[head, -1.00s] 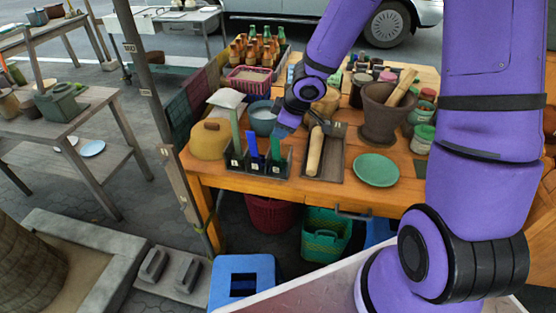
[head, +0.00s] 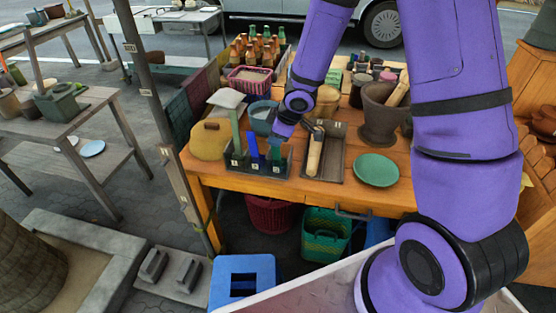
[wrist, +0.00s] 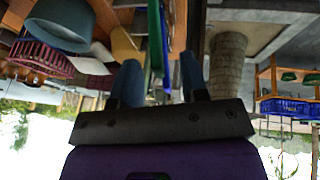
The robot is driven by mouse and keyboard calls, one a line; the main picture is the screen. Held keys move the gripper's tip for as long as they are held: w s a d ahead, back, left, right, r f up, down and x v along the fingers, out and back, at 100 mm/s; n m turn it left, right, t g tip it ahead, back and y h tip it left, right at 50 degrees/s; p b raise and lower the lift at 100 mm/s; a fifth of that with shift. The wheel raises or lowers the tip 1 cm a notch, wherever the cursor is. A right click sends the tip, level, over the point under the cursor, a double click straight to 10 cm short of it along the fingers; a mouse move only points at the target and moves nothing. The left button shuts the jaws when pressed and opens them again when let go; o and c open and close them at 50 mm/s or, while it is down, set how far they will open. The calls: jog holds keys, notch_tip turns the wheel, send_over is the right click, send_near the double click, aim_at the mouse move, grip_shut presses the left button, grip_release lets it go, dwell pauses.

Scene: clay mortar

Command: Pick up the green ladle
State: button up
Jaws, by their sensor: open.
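In the wrist view, a green handle (wrist: 154,35) and a blue one (wrist: 166,45) line up with the gap between the fingers of my gripper (wrist: 160,72). Their lower parts are hidden, and I cannot tell how far between the fingers they reach.
A tan board (head: 210,141) stands left of the holder, and a blue-grey bowl (head: 262,118) behind it. A tray with a rolling pin (head: 315,155), a green plate (head: 376,170) and a mortar (head: 380,117) are to the right. A pink basket (head: 249,78) is farther back.

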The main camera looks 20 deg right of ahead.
aim_at(278, 150)
jog(key=shift+x, duration=1.95)
jog(key=shift+w, duration=0.1)
jog(key=shift+c, duration=0.2)
grip_shut()
